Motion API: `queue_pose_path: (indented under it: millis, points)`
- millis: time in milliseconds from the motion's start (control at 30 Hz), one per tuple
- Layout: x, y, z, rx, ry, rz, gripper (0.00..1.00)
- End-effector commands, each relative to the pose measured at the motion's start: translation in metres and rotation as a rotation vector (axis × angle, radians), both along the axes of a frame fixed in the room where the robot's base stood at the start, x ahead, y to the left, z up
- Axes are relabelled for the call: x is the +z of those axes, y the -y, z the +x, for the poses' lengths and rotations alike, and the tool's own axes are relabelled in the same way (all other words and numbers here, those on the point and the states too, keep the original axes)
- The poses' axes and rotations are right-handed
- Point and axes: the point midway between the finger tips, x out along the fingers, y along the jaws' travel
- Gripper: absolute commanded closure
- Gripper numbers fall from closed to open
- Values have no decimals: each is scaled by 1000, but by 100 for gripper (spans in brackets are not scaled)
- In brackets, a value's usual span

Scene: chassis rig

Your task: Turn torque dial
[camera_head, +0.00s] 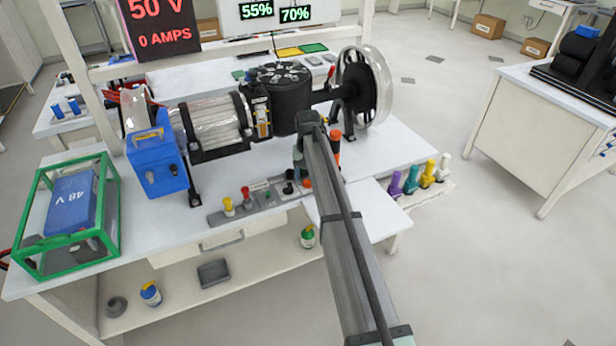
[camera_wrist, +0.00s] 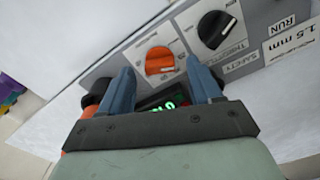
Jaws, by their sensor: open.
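An orange dial (camera_wrist: 160,62) is set in a grey control panel (camera_wrist: 103,68), close beyond my fingertips in the wrist view. The orange dial also shows in the head view (camera_head: 306,183). A black dial (camera_wrist: 215,29) sits to its right, and also shows in the head view (camera_head: 288,188). I cannot read which dial is marked torque. My gripper (camera_wrist: 160,68) is open, its two blue fingers apart, one to each side of the orange dial in the picture. I cannot tell whether they touch it. A small display with green characters (camera_wrist: 164,105) shows between the fingers.
In the head view, yellow (camera_head: 228,206) and red (camera_head: 246,195) knobs stand at the panel's left. The motor rig (camera_head: 280,95) stands behind it on the white bench. A blue box (camera_head: 156,165) and green-framed battery case (camera_head: 70,215) are left. Colored bottles (camera_head: 411,178) stand right.

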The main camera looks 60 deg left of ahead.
Motion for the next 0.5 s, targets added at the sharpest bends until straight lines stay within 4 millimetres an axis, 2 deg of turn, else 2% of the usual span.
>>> queue_pose_path:
  millis: [200, 500]
  points:
    - [-10, 0, 0, 0, 0, 0, 36]
    - [-11, 0, 0, 0, 0, 0, 38]
